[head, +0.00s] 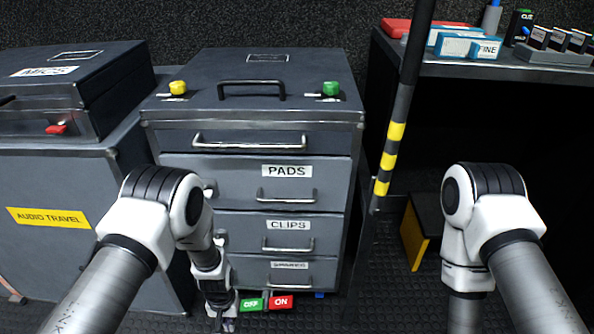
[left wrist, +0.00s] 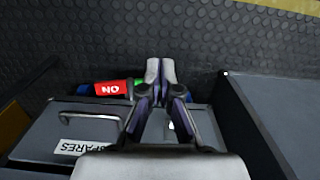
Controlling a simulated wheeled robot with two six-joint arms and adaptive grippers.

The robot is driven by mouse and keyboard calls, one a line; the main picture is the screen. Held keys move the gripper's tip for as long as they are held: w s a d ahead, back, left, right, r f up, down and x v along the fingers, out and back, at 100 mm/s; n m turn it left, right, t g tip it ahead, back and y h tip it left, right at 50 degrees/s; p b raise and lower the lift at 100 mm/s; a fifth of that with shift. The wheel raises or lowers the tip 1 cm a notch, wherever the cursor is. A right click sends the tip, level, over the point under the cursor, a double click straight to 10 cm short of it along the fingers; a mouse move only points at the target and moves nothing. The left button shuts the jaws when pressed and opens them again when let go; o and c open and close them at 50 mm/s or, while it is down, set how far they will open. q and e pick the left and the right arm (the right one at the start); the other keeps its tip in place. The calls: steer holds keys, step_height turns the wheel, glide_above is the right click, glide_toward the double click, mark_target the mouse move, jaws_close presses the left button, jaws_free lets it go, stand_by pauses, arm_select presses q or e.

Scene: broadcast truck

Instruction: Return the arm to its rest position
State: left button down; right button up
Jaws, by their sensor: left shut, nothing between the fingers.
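My left arm (head: 150,225) comes in from the left in the head view and bends down in front of the grey drawer cabinet (head: 255,138). My left gripper (head: 229,324) hangs low at the bottom edge of the view, just left of the green OFF label (head: 252,304) and the red ON label (head: 281,302). In the left wrist view the left gripper (left wrist: 160,72) is shut and empty, with the floor beyond its tips. My right arm (head: 490,215) shows at the right, bent downward. Its gripper is out of view.
The cabinet has closed drawers marked PADS (head: 287,171), CLIPS (head: 288,225) and SPARES (left wrist: 88,148). An AUDIO TRAVEL case (head: 70,260) stands left. A black pole with yellow bands (head: 390,150) rises right of the cabinet. A shelf (head: 480,71) is at upper right.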

arm_select(q)
steer(key=s+a+r+p, duration=0.3)
steer(key=s+r+p, duration=0.9)
steer(key=r, duration=0.4)
steer(key=s+a+r+p, duration=0.4)
steer(key=s+r+p, duration=0.8)
steer(key=r, duration=0.5)
steer(key=shift+s+t+p, duration=0.15)
steer(key=shift+t+p, duration=0.15)
steer(key=shift+p, duration=0.65)
steer(key=shift+a+r, duration=0.1)
